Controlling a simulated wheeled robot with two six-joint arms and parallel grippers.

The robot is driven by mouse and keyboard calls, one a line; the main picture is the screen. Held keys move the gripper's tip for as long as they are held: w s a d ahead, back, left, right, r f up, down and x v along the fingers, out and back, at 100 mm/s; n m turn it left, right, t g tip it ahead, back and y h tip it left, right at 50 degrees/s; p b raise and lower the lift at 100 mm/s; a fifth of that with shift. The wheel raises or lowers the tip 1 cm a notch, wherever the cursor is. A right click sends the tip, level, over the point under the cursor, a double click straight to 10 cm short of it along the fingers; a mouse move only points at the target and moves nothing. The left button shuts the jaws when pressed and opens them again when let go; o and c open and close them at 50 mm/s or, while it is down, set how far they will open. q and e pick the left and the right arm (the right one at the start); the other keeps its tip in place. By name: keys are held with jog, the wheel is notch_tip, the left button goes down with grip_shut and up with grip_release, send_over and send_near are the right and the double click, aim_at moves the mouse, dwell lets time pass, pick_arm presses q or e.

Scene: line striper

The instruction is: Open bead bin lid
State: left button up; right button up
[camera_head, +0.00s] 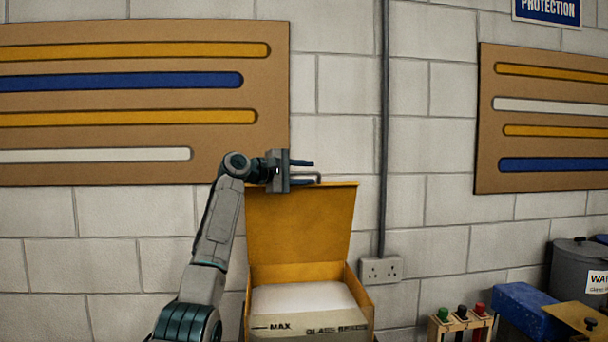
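The yellow bead bin (364,297) stands in the lower middle, with white beads (300,297) inside and a front panel (305,325) marked MAX and GLASS BEADS. Its lid (300,225) stands raised, roughly upright, at the back of the bin. My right gripper is not in view.
A wall socket (381,270) and vertical conduit (383,130) are right of the bin. At the lower right are a rack of coloured-handled tools (460,325), a blue box (522,305) and a grey lidded bin (575,275). Striped boards (140,135) hang behind my arm.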

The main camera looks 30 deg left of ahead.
pick_arm(q)
jog(key=shift+s+a+f, duration=0.15)
jog(key=shift+s, duration=0.05)
jog(key=b+v, duration=0.6)
jog(key=v, duration=0.4)
jog(key=shift+s+b, duration=0.2)
jog(key=shift+b, duration=0.1)
